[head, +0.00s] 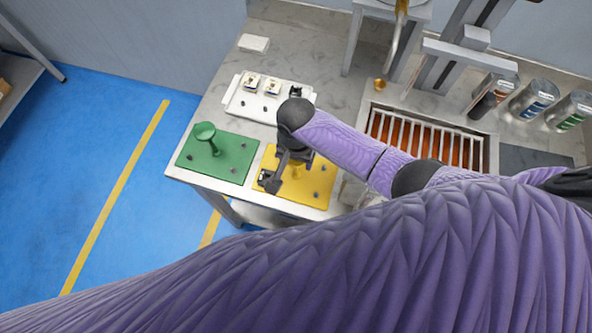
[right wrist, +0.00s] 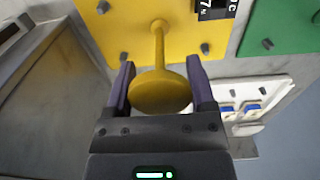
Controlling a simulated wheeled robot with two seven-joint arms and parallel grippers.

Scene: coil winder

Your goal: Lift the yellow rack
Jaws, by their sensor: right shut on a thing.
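The yellow rack (head: 302,203) is a flat yellow plate with small dark pegs and a central stem with a round knob. It lies at the front edge of the bench in the head view. The right wrist view shows its plate (right wrist: 118,38) and its knob (right wrist: 160,92) close up. My right gripper (head: 291,166) is over the plate and hides part of it. In the right wrist view its fingers (right wrist: 161,75) stand on both sides of the handle, shut on it. The plate looks flat on the bench; any gap beneath is not visible. My left gripper is not in view.
A green rack (head: 236,160) with a similar handle lies just left of the yellow one. A white tray (head: 240,104) with small parts is behind them. A grated orange bin (head: 415,141) and several spools (head: 532,98) are to the right. The bench's front edge is close.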

